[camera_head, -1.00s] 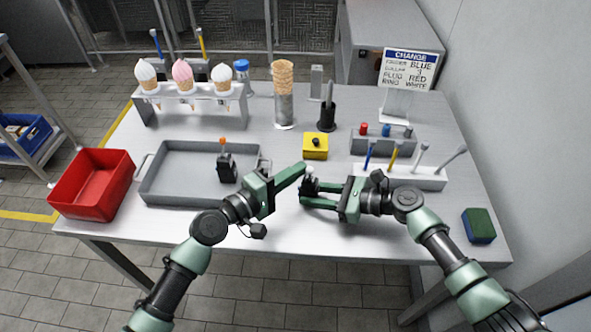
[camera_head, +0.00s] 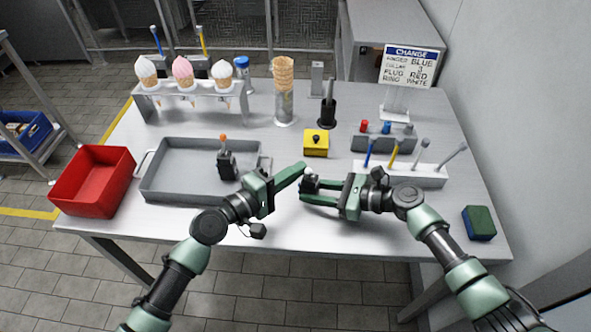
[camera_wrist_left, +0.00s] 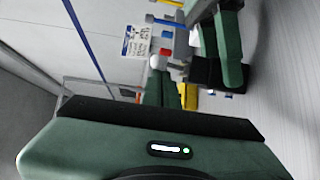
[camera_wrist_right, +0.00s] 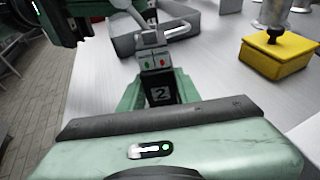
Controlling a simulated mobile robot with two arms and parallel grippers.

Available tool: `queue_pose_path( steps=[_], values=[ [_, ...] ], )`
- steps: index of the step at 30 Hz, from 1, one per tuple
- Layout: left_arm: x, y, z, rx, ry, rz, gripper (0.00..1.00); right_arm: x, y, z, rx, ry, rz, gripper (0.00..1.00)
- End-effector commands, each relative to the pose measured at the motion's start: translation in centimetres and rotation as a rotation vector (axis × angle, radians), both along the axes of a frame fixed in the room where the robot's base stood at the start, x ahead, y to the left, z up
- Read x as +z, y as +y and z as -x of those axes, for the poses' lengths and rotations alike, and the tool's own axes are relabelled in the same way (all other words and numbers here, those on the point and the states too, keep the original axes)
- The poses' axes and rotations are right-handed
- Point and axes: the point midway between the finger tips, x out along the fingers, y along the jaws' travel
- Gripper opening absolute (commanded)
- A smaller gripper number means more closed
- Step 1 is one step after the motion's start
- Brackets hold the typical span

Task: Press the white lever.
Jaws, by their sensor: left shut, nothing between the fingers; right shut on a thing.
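My right gripper (camera_head: 311,190) is shut on a small dark block with a white lever (camera_head: 309,173), held above the table's front. In the right wrist view the block (camera_wrist_right: 158,62) shows red and green marks and a "2" below; its pale lever (camera_wrist_right: 150,38) sticks up on top. My left gripper (camera_head: 301,168) is shut and empty, with its fingertips right at the lever from the left. I cannot tell whether they touch it. In the left wrist view the held block is partly hidden by the fingers.
A grey tray (camera_head: 150,188) at left holds a black block with an orange lever (camera_head: 223,138). A red bin (camera_head: 92,183) stands at far left. A yellow box (camera_head: 316,144) is just behind my grippers. A white rack of tools (camera_head: 425,177) lies right, with a sign (camera_head: 410,66) behind.

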Motion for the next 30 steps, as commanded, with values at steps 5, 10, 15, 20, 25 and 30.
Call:
queue_pose_path(
  steps=[5, 10, 15, 20, 25, 30],
  values=[
    [0.0, 0.0, -0.1, 0.001, 0.000, 0.000, 0.00, -0.1, 0.0, 0.0, 0.001, 0.001, 0.001, 0.10],
    [0.6, 0.7, -1.0, 0.002, -0.002, -0.001, 0.00, -0.1, 0.0, 0.0, 0.001, 0.001, 0.001, 0.10],
    [1.9, 2.3, -3.4, 0.002, -0.004, -0.003, 0.00, 0.0, 0.0, 0.0, 0.001, 0.001, 0.001, 0.10],
    [-0.5, 4.4, -0.9, 0.001, 0.007, -0.001, 0.00, -0.1, 0.0, 0.0, 0.000, 0.000, 0.001, 0.10],
    [-2.3, 6.5, 1.0, 0.002, 0.006, 0.002, 0.00, -0.1, 0.0, 0.0, 0.001, 0.001, 0.001, 0.10],
    [-3.4, 7.9, 2.1, 0.002, 0.003, 0.001, 0.00, -0.1, 0.0, 0.0, 0.000, 0.001, 0.001, 0.10]
  ],
)
